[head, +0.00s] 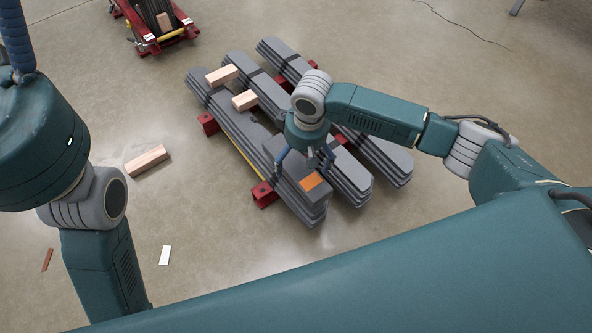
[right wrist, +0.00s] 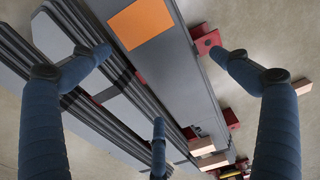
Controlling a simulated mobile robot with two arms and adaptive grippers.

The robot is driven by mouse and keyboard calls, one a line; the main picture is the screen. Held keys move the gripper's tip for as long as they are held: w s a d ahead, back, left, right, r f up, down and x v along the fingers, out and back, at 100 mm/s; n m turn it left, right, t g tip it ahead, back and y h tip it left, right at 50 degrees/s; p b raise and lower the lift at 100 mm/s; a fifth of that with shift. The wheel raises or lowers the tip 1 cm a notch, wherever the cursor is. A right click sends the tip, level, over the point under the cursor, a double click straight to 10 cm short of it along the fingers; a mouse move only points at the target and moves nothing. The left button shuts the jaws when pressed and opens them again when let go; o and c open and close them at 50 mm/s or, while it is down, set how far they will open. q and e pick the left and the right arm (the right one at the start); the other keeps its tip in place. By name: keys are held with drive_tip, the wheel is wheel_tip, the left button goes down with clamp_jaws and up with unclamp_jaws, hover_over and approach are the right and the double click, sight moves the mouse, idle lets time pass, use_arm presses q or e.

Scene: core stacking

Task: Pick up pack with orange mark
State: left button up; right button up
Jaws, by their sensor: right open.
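The pack with the orange mark (head: 313,181) is a short-looking dark grey piece at the near end of the left stack of long grey cores. It shows in the right wrist view as a long grey bar with the orange square (right wrist: 140,23) near the top edge. My right gripper (head: 305,165) is open above this pack, its blue fingers spread to either side. In the right wrist view the fingers (right wrist: 168,70) are apart with nothing clasped between them. Contact with the pack cannot be told.
More grey stacks (head: 376,152) lie close to the right. Red supports (head: 264,194) stick out from under the stacks. Wooden blocks (head: 221,75) lie on top, and another block (head: 147,160) is on the floor. A red rack (head: 160,38) stands at the back. The left floor is mostly clear.

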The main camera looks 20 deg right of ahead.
drive_tip(key=shift+f, duration=0.15)
drive_tip(key=shift+c, duration=0.5)
drive_tip(key=c, duration=1.7)
drive_tip(key=shift+w, duration=0.1)
drive_tip(key=shift+c, duration=0.9)
